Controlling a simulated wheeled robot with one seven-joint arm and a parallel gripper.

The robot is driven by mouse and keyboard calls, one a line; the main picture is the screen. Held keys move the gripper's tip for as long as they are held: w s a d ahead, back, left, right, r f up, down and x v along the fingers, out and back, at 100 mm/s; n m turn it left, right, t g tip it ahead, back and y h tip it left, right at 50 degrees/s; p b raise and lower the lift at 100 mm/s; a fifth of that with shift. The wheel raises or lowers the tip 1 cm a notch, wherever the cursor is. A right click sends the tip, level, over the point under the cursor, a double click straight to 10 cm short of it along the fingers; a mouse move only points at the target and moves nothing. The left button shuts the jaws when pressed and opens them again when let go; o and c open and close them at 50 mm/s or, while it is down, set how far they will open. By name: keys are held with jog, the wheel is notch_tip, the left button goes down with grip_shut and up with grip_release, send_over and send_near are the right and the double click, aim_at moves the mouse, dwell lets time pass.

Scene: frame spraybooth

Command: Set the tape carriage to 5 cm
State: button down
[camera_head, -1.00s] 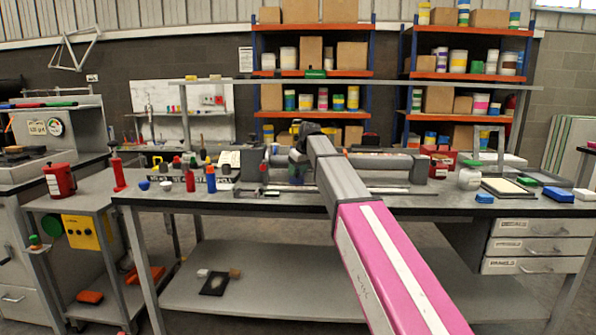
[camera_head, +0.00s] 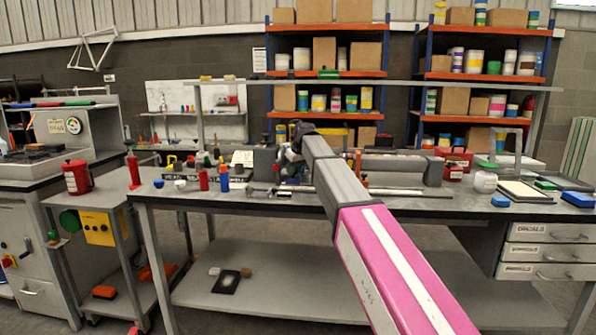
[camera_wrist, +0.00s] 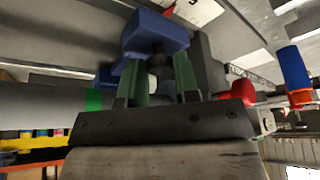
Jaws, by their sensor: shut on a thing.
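In the wrist view, my gripper (camera_wrist: 159,88) has its two green-grey fingers closed around a dark knob (camera_wrist: 156,70). The knob meets a blue block (camera_wrist: 155,36), which I take to be the tape carriage. In the head view, my gripper (camera_head: 290,160) is low over the left part of the long bench device with a grey roller (camera_head: 400,168) and a pale rail (camera_head: 395,191). My arm and wrist hide most of the carriage there. I cannot read a scale or the carriage's position in either view.
Small bottles, including a blue one (camera_head: 224,180) and a red one (camera_head: 203,179), stand on the bench left of the device. A white jar (camera_head: 485,181) and a blue box (camera_head: 578,199) are at the right. The bench's front strip (camera_head: 290,205) is mostly clear.

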jog(key=c, duration=0.8)
grip_release()
jog(key=shift+a, duration=0.3)
jog(key=shift+c, duration=0.2)
jog(key=v, duration=1)
jog(key=shift+d+r, duration=0.15)
jog(key=shift+r, duration=0.2)
jog(key=shift+s, duration=0.2)
